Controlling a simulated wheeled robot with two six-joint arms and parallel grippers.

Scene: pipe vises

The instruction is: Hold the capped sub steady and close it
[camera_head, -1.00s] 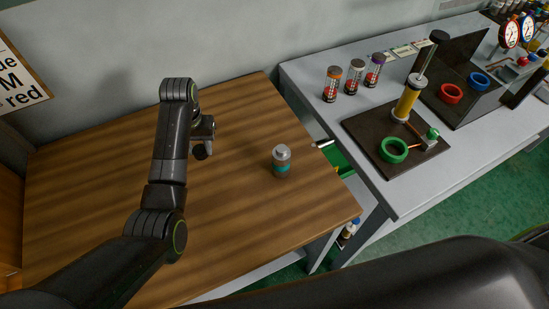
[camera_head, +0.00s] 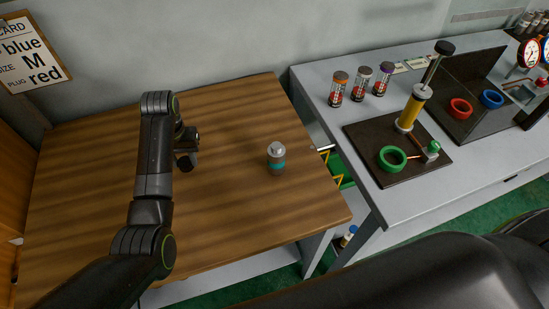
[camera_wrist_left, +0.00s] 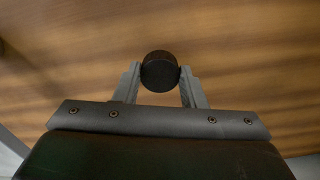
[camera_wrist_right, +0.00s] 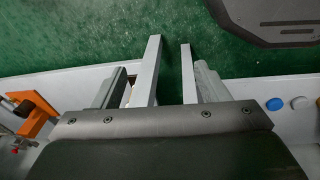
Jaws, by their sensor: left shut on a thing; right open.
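A short grey cylinder with a teal band and a pale cap (camera_head: 276,158) stands upright on the wooden table; it looks like the capped sub. My left gripper (camera_head: 188,140) is over the table to the left of it, apart from it. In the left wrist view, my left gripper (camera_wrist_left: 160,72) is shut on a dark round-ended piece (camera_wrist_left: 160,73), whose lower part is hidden. The same piece shows dark in the head view (camera_head: 185,162).
The wooden table (camera_head: 90,190) is otherwise clear. On the grey bench (camera_head: 310,82) at right stand several capped vials, a dark plate (camera_head: 440,165) with a yellow cylinder (camera_head: 411,108) and green ring (camera_head: 392,158), and red and blue rings. A card (camera_head: 30,52) hangs on the left wall.

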